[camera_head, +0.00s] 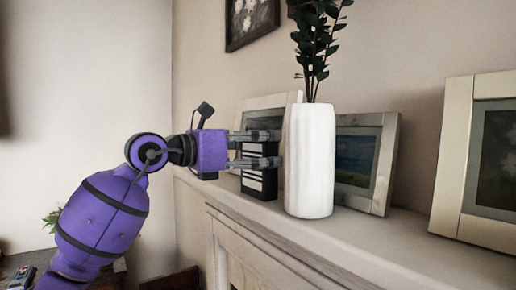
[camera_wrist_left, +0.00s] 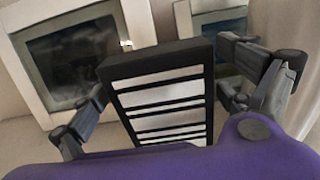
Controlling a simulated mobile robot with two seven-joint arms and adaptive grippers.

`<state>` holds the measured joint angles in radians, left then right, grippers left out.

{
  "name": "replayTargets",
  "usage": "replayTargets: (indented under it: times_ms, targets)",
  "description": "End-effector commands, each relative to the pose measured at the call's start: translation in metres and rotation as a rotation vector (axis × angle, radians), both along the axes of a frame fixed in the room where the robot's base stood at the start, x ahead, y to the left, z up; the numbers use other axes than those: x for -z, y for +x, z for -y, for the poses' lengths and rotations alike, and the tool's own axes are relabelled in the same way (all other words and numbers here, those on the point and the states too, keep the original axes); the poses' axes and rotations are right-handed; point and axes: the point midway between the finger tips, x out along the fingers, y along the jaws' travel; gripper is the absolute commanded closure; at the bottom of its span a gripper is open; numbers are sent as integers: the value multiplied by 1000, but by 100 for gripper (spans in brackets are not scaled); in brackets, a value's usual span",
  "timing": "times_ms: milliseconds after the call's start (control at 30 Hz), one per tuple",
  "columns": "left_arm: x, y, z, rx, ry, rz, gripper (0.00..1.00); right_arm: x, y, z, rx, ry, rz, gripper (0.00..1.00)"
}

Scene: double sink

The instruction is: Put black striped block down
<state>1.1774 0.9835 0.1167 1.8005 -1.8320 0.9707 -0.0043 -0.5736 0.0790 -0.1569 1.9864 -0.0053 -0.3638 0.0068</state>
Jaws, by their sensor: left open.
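The black block with white stripes (camera_head: 259,180) stands upright on the mantel shelf, just left of the white vase. It also fills the middle of the left wrist view (camera_wrist_left: 165,95). My left gripper (camera_head: 262,149) comes in from the left and is open around the block. In the left wrist view its two fingers (camera_wrist_left: 165,95) lie on either side of the block, with a visible gap at least on the right. The upper part of the block is partly hidden behind the fingers in the head view. My right gripper is not in view.
A tall white vase (camera_head: 310,160) with a leafy plant stands close to the right of the block. Picture frames (camera_head: 384,164) stand behind, and a larger one (camera_head: 452,160) at far right. The mantel shelf (camera_head: 390,240) is bare along its front.

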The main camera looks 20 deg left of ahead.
Motion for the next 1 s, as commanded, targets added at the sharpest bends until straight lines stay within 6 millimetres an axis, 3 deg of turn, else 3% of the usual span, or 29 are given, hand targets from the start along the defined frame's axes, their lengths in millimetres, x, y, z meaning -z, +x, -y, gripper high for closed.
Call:
replayTargets:
  times_ms: [167,600,933,1000]
  targets:
    - [2,-17,-16,-4,1,-2,4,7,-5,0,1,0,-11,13]
    - [2,-84,-67,-1,1,-3,4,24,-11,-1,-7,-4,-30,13]
    - [-1,-95,-74,1,-1,-1,4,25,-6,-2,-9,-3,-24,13]
    - [7,-92,-71,14,-15,-16,4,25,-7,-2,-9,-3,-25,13]
